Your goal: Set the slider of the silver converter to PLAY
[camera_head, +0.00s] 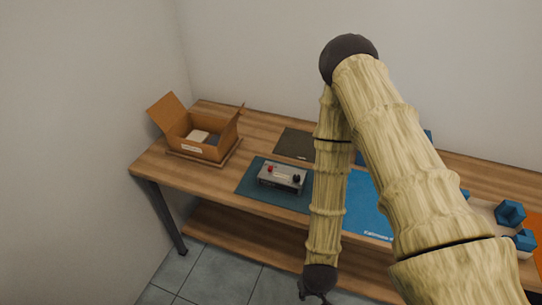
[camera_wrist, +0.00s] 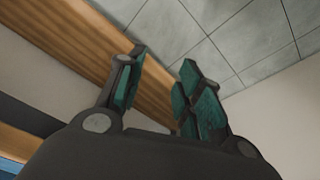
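The silver converter (camera_head: 283,177) is a small grey box with a red knob or button and a dark knob on top. It sits on a dark teal mat (camera_head: 255,178) on the wooden table. Its slider and lettering are too small to make out. My gripper (camera_head: 314,298) hangs at the bottom of the head view, low in front of the table and apart from the converter. In the wrist view its two teal-padded fingers (camera_wrist: 160,95) stand apart with nothing between them. The converter is not in the wrist view.
An open cardboard box (camera_head: 203,146) stands at the table's left end. A dark mat (camera_head: 295,144) lies behind the converter, and a blue mat (camera_head: 368,205) lies to its right. Blue pieces (camera_head: 510,213) are at the far right. My arm hides part of the table.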

